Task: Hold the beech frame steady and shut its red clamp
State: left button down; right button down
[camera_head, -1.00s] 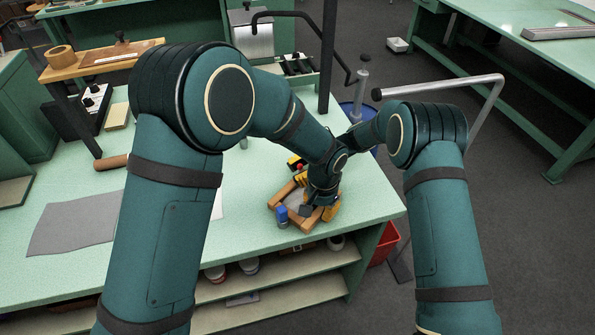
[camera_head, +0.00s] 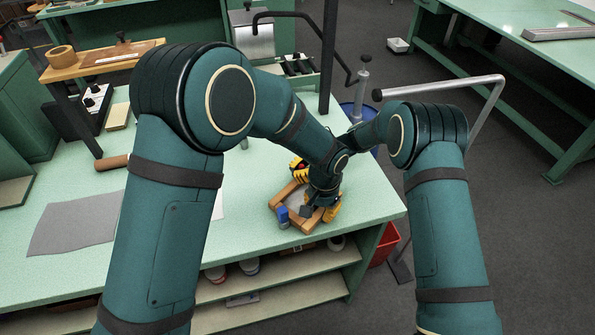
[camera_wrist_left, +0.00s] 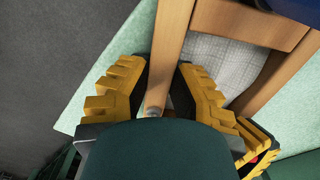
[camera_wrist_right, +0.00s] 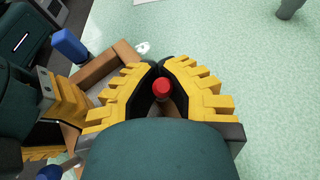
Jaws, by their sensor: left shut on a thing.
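The beech frame (camera_head: 290,222) lies near the bench's front right corner, with pale mesh cloth (camera_wrist_left: 225,58) inside it. My left gripper (camera_head: 331,210) is at its right side; in the left wrist view its yellow fingers flank one wooden bar (camera_wrist_left: 172,40) and are shut on it. My right gripper (camera_head: 300,171) is at the frame's far side. In the right wrist view the red clamp's round tip (camera_wrist_right: 162,88) stands between its fingers, which are close together with a narrow gap at the tips. Whether they grip the clamp cannot be told. A blue clamp (camera_head: 283,215) stands at the frame's near left corner.
A grey cloth (camera_head: 75,222) lies further left. A dark upright post (camera_head: 328,60) rises behind the frame. A red bin (camera_head: 385,243) stands below the bench's right end.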

jog(key=shift+s+d+f, duration=0.15)
jog(key=shift+d+f, duration=0.05)
jog(key=shift+f, duration=0.05)
jog(key=c, duration=1)
grip_release()
jog(key=shift+a+r, duration=0.1)
jog(key=v, duration=1.2)
jog(key=shift+a+r, duration=0.1)
